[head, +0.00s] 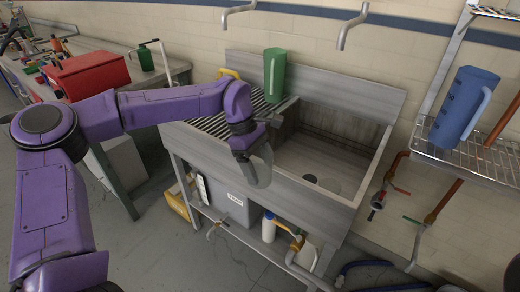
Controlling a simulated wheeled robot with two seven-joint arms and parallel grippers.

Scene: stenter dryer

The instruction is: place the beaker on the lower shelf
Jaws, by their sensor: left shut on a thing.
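My left gripper (247,146) is over the front of the steel sink, shut on a grey, see-through curved thing (262,172) that looks like the beaker. The beaker hangs in front of the sink's front rim, and its upper part is hidden by the gripper. At the right, a wall rack has a wire lower shelf (490,163) and an upper shelf (497,13) at the picture's top edge. A blue jug (463,105) with marks and a pale handle stands on the lower shelf. My right gripper is not in view.
A green jug (274,75) stands on the sink's ribbed drainboard (210,124). Below the sink (330,195) are a grey box (228,202) and a white bottle (268,228). Copper pipes (443,200) run by the rack. Two taps hang above the sink. A red box (90,75) is on the left bench.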

